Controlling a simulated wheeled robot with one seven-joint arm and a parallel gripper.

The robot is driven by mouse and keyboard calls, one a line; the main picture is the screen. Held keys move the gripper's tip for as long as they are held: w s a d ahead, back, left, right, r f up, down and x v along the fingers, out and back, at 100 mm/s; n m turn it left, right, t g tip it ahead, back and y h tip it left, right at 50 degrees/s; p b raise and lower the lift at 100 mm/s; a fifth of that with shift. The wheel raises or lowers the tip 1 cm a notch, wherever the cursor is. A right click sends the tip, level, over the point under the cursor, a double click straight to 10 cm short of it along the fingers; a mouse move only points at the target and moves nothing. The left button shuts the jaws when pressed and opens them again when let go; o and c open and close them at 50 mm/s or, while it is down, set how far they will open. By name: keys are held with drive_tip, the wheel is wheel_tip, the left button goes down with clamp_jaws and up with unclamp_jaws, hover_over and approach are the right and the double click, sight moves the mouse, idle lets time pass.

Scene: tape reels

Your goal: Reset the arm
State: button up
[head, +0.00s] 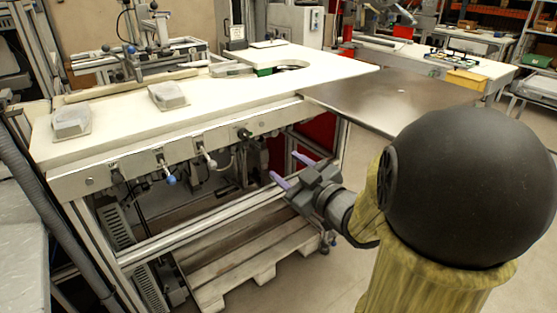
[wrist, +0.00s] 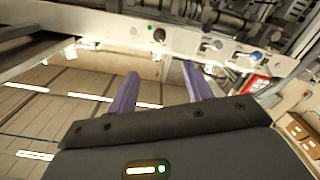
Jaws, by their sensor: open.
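My gripper (head: 292,168) is in the head view, below and in front of the front edge of the white workbench (head: 225,95). Its two purple fingers are spread apart with nothing between them. In the wrist view the fingers of my gripper (wrist: 160,88) also stand apart and empty. The bench's front panel, with knobs and connectors, lies beyond the fingertips. My arm comes in from the right of the head view, bent, with a large black rounded joint cover.
A wooden pallet (head: 240,265) lies on the floor under the bench. A grey metal plate (head: 395,97) extends from the bench's right end. Two grey boxes (head: 70,122) (head: 168,95) sit on the bench top. Open floor shows at the lower middle.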

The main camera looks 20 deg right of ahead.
drive_tip(key=shift+f, duration=0.1)
wheel_tip(320, 180, down, 12)
drive_tip(key=s+m+g+h, duration=0.1)
drive_tip(key=m+g+h, duration=0.5)
drive_tip(key=g, duration=0.1)
drive_tip(key=s+a+f+m+g, duration=0.1)
drive_tip(key=s+a+f+g, duration=0.25)
drive_tip(key=s, duration=0.25)
drive_tip(key=s+a+f+m+g, duration=0.2)
drive_tip(key=s+f+g, duration=0.1)
drive_tip(key=s+g, duration=0.15)
wheel_tip(320, 180, up, 36)
drive_tip(key=s+p, duration=0.1)
drive_tip(key=p, duration=3.5)
drive_tip(key=shift+s, duration=0.15)
drive_tip(key=shift+d, duration=0.1)
